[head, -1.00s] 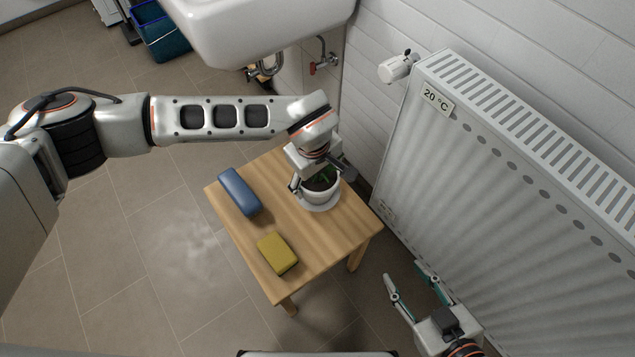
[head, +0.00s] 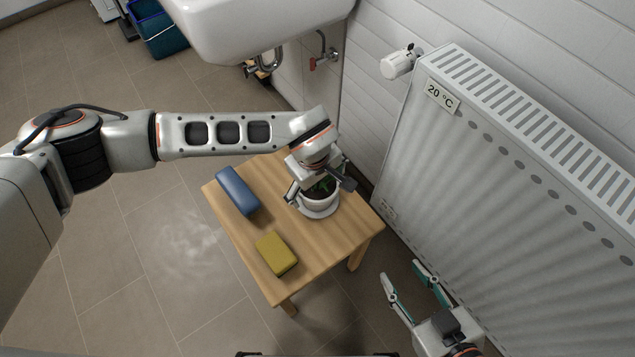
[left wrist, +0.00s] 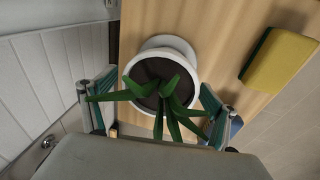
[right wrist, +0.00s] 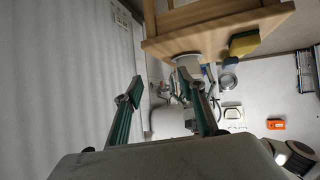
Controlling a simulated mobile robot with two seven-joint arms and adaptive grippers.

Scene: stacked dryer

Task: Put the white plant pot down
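The white plant pot (head: 320,201) with dark soil and a green plant stands upright on a white saucer (head: 321,214) on the small wooden table. It also shows in the left wrist view (left wrist: 160,50), with its leaves in front. My left gripper (head: 320,189) is above and around the pot, one finger on each side. Its fingers look spread, with narrow gaps to the pot's rim in the left wrist view (left wrist: 160,88). My right gripper (head: 405,275) is open and empty, low beside the radiator; its fingers also show in the right wrist view (right wrist: 160,90).
A blue block (head: 237,191) and a yellow sponge (head: 276,253) lie on the wooden table (head: 318,252). A white radiator (head: 500,200) stands along the right wall. The table's front right part is clear.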

